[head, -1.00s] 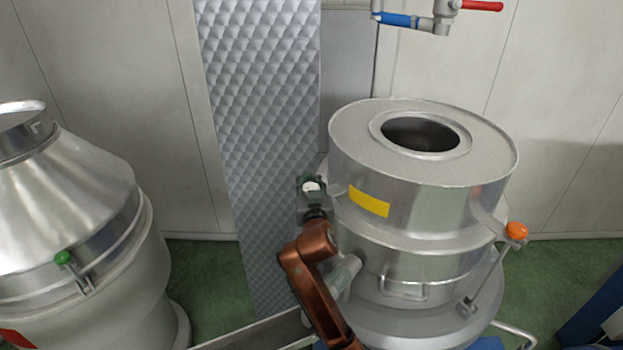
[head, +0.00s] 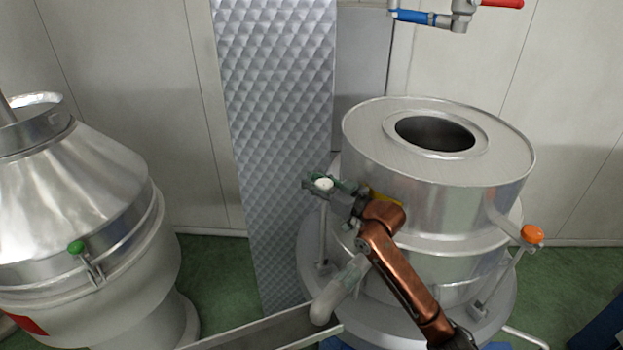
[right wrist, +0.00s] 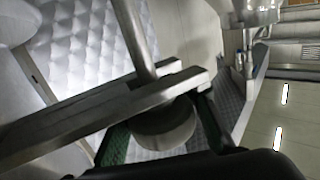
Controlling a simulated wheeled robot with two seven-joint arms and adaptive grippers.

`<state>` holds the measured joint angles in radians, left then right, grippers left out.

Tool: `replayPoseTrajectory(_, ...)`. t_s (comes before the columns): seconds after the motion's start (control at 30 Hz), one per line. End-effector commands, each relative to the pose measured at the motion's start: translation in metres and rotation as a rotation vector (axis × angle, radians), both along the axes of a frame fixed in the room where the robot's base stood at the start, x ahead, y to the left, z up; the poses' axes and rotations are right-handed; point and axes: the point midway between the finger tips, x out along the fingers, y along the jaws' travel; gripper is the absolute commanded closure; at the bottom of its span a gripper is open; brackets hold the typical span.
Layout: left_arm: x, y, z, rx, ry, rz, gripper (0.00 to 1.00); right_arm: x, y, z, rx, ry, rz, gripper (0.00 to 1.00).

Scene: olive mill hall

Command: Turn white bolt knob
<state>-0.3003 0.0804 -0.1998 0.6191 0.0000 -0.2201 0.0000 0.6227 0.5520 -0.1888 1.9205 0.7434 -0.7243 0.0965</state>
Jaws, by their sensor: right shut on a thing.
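The white bolt knob (head: 324,184) is on the left side of the right-hand steel vessel (head: 435,230). My right gripper (head: 326,186) is shut around it, with its green-edged fingers on either side of the knob. In the right wrist view the knob (right wrist: 165,128) is a pale round shape between the fingers, partly covered by a metal bar (right wrist: 110,105). My copper-coloured right arm reaches in from the lower right and hides part of the vessel and its yellow label (head: 385,197). My left gripper is not in view.
An orange knob (head: 532,234) is on the vessel's right side. Another steel vessel with a green knob (head: 76,247) stands at left. A quilted metal panel (head: 275,130) stands behind. Pipes with blue and red handles (head: 414,16) hang above.

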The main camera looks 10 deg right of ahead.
Motion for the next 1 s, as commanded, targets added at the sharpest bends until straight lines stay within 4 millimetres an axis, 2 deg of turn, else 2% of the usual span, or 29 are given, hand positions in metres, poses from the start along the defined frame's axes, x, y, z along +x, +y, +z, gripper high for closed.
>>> replayPoseTrajectory(0.03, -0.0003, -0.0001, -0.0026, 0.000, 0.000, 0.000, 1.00, -0.0001, -0.0002, -0.0095, -0.008, 0.015, 0.016, 1.00)
replayPoseTrajectory(0.3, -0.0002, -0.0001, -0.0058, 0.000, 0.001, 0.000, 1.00, -0.0024, 0.0043, -0.0104, -0.005, 0.018, 0.079, 1.00)
replayPoseTrajectory(0.77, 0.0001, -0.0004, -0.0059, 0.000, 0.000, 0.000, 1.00, -0.0030, 0.0058, -0.0104, -0.004, 0.020, 0.092, 1.00)
replayPoseTrajectory(0.8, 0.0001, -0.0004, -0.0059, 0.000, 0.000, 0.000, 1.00, -0.0030, 0.0058, -0.0104, -0.004, 0.020, 0.092, 0.82)
replayPoseTrajectory(1.0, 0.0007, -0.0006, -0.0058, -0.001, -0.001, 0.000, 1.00, -0.0029, 0.0055, -0.0067, -0.001, 0.013, 0.091, 0.68)
